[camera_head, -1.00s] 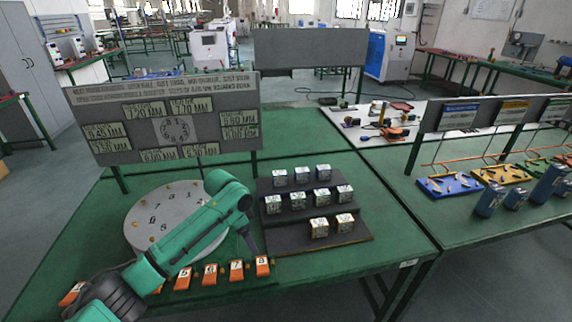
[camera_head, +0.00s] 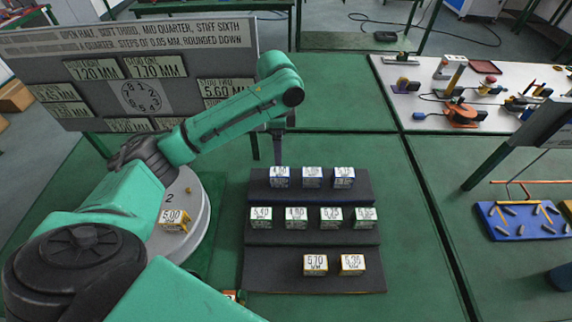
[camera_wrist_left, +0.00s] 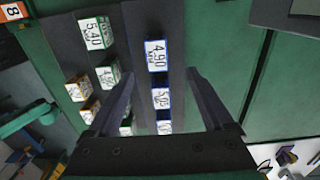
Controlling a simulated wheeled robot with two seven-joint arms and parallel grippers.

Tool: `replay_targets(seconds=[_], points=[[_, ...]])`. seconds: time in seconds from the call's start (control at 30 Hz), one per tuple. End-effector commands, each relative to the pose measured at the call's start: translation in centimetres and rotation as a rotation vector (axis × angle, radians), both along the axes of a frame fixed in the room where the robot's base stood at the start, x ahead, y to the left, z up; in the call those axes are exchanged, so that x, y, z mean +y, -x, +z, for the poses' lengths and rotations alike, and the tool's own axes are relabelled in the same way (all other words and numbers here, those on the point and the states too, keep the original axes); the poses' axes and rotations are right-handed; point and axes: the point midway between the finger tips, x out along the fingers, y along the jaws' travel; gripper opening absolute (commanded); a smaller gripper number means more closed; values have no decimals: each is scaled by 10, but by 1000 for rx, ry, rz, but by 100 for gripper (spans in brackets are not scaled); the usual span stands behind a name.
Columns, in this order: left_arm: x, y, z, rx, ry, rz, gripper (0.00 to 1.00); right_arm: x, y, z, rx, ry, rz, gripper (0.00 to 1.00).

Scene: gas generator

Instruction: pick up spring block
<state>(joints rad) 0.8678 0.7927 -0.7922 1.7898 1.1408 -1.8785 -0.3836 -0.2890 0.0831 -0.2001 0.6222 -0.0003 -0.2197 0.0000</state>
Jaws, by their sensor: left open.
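Spring blocks, small labelled cubes, stand in three rows on a dark stepped rack (camera_head: 345,283). The back row has three blue-edged blocks; the leftmost (camera_head: 279,177) also shows in the left wrist view, reading 4.90 (camera_wrist_left: 157,55). The middle row has several green-edged blocks, including 5.40 (camera_head: 261,217), and the front row has two yellow-edged ones (camera_head: 315,264). Another yellow-edged block, 5.00 (camera_head: 173,220), sits on the round white disc. My left gripper (camera_head: 279,160) is open and empty, pointing down over the leftmost back-row block. In the wrist view its fingers (camera_wrist_left: 157,75) straddle the back row. My right gripper is not seen.
The round white disc (camera_head: 200,222) lies left of the rack, partly behind my arm. A grey sign board (camera_head: 215,50) stands behind it. To the right are a blue tray (camera_head: 525,222) and a white table (camera_head: 420,108) with tools. The green table right of the rack is clear.

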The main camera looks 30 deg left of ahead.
Motion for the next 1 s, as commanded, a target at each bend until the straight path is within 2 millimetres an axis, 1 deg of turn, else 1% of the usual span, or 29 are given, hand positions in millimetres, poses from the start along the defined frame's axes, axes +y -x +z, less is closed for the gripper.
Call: replay_targets(seconds=[0.03, 0.1, 0.2, 0.23, 0.37, 0.47, 0.53, 0.63, 0.8, 0.83, 0.87, 0.9, 0.97, 1.0], points=[[0, 1, -11, 8, -2, 2, 85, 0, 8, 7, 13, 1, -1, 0], [0, 1, -30, 7, -1, 3, 85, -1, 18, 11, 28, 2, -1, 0], [0, 1, -52, 3, 0, 2, 85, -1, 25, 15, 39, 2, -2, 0], [0, 1, -57, 3, 0, 2, 85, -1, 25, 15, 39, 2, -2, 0], [-1, 1, -72, 3, 1, 3, 85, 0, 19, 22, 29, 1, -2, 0], [-3, 1, -90, 4, 0, 2, 85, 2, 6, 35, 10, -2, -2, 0], [-3, 1, -105, 2, 0, 2, 85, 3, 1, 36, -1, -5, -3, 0], [-3, 1, -117, 0, 0, 2, 85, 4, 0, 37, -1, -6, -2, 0], [-3, 1, -119, -1, 0, 1, 85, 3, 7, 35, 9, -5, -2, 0], [-3, 1, -119, -1, 0, 1, 81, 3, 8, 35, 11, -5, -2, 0], [-3, 1, -119, -1, 0, 1, 70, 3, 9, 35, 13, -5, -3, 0], [-3, 1, -119, -1, 0, 2, 54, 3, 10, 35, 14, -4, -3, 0], [-3, 1, -119, -1, 0, 2, 31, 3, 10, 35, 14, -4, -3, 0], [-3, 1, -119, -1, 0, 2, 16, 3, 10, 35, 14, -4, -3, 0]])
